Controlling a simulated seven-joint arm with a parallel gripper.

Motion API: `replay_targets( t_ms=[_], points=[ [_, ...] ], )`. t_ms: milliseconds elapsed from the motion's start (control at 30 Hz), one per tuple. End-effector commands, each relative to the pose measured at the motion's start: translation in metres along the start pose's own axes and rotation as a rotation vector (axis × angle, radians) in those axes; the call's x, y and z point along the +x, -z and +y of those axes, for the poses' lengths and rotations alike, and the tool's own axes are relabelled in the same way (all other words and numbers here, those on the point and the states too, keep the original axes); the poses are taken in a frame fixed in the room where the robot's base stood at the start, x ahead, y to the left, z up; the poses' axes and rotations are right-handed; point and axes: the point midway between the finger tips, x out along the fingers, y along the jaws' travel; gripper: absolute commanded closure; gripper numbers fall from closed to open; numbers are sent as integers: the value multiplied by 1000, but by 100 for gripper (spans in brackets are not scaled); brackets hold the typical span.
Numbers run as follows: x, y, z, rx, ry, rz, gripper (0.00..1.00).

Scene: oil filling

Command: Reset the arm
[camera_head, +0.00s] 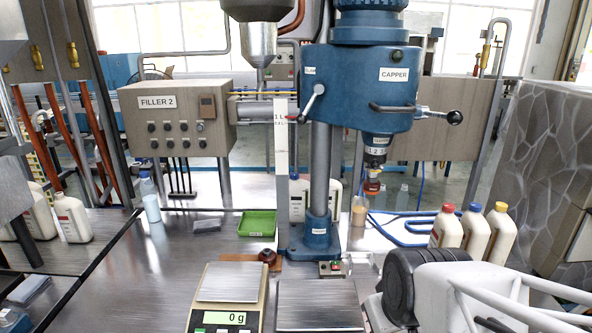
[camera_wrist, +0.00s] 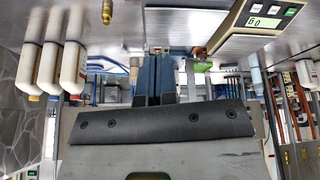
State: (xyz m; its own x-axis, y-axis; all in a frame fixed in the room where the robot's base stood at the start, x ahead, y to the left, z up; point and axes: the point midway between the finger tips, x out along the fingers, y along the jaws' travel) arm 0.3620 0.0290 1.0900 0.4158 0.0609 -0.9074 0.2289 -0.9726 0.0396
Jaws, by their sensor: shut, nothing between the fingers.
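My arm (camera_head: 440,290) comes in at the lower right of the head view, with a white link and a dark round joint. It is beside the metal plate in front of the capper. My gripper (camera_wrist: 161,60) shows in the wrist view, which is upside down. Its two dark fingers lie side by side, shut and empty, above its dark bar. I cannot make out the fingers in the head view.
A scale (camera_head: 228,284) reads 0 g to the left. Bottles with red, blue and yellow caps (camera_head: 474,230) stand behind my arm. A green tray (camera_head: 257,224) lies farther back.

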Motion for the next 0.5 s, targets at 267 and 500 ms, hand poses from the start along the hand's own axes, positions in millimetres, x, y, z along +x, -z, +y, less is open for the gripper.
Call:
replay_targets(
  t_ms=[267,500],
  points=[
    [-53,-21,19,198,-37,-161,100],
    [-66,-28,23,251,-51,-206,100]
  ],
)
